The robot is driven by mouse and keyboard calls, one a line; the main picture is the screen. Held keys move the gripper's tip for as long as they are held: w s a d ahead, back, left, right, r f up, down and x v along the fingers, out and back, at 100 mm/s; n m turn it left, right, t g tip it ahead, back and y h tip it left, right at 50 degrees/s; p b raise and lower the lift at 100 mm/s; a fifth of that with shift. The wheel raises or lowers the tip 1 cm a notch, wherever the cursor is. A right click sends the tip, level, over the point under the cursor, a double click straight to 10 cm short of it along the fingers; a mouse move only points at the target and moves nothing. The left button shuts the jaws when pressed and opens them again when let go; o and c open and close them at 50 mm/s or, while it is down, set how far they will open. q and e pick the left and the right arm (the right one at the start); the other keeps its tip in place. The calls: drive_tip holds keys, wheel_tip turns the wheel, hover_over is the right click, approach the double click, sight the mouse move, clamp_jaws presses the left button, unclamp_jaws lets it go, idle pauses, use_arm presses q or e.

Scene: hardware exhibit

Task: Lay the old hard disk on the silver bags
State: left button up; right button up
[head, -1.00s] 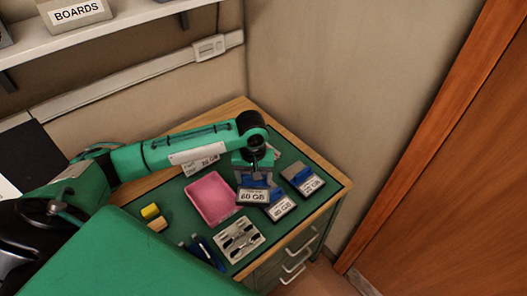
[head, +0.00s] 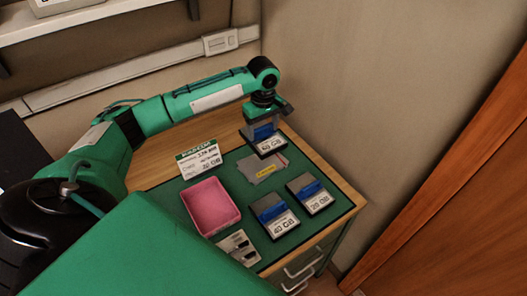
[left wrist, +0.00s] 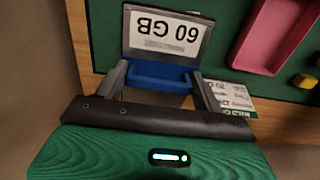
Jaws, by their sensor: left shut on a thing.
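My left gripper (head: 264,122) is shut on the blue grip of a hard disk labelled 60 GB (head: 270,143). The disk also shows in the left wrist view (left wrist: 168,38), its label upside down there. In the head view it appears just behind the silver bags (head: 258,172), which lie flat on the green mat with a yellow label on top. Whether the disk touches the table I cannot tell. Two more disks with blue grips, one marked 40 GB (head: 279,222) and one apparently 20 GB (head: 315,200), stand in front of the bags. My right gripper is not in view.
A pink tray (head: 209,232) lies left of the disks. A white card (head: 199,160) with a green heading stands behind it; its GB figure is hard to read. A tool holder (head: 238,245) is at the front. The wall rises close behind and right of the table.

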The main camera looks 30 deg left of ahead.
sight(263, 142)
use_arm(q)
wheel_tip(263, 142, down, 6)
drive_tip(key=shift+f+p, duration=0.15)
drive_tip(key=shift+p, duration=0.2)
drive_tip(key=shift+f, duration=2.45)
drive_tip(key=o, duration=0.8)
drive_tip(key=shift+f, duration=0.1)
drive_tip(key=shift+c, duration=0.2)
wheel_tip(263, 142, up, 12)
drive_tip(key=shift+r+b, duration=0.15)
drive_tip(key=shift+b, duration=0.65)
